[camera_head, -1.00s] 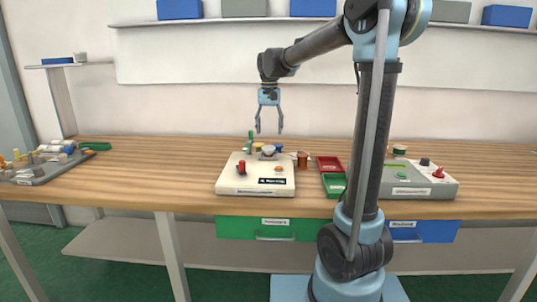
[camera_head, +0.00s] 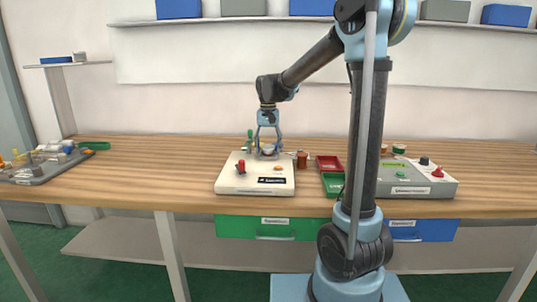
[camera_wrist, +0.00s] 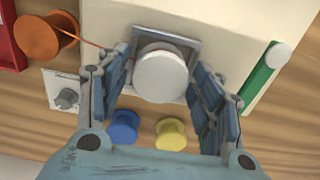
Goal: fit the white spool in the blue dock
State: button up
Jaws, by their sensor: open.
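The white spool (camera_wrist: 161,76) stands in or on a square grey holder (camera_wrist: 190,42) on the beige box in the wrist view; I cannot tell how deep it sits. My gripper (camera_wrist: 160,62) is open, with one finger to the left of the spool and one to the right, and gaps at both sides. In the head view my gripper (camera_head: 268,152) is lowered over the back of the box and partly hides the spool. A blue round piece (camera_wrist: 122,126) lies near a yellow spool (camera_wrist: 171,134). I cannot make out a blue dock for certain.
The beige box (camera_head: 228,180) carries a red knob (camera_head: 240,167). An orange spool (camera_wrist: 46,38) and a small knob plate (camera_wrist: 66,93) are close on the left in the wrist view; a green bar (camera_wrist: 262,78) is at right. Red (camera_head: 328,163) and green (camera_head: 333,184) trays stand beside the box.

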aim_at(268, 147)
jog(key=c, duration=0.8)
jog(key=shift+r, duration=2.25)
